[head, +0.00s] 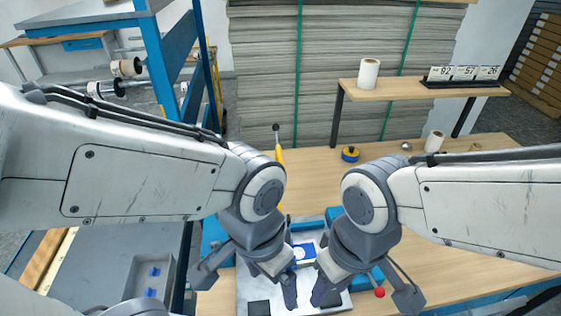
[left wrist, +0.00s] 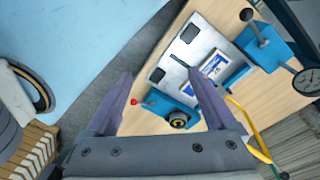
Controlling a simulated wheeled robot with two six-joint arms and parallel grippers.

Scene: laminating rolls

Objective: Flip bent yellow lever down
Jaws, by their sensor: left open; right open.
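The bent yellow lever (head: 279,155) rises behind my left wrist in the head view, its dark knob end pointing up and its lower part hidden by my arm. In the left wrist view a curved yellow bar (left wrist: 246,126) runs along the right side of the blue device, partly cut off by my gripper body. My left gripper (head: 247,286) is open and empty above the metal plate (head: 320,299), nearer to me than the lever. Its spread fingers also show in the left wrist view (left wrist: 162,76).
Blue blocks and a blue-white card (head: 304,253) sit on the plate.

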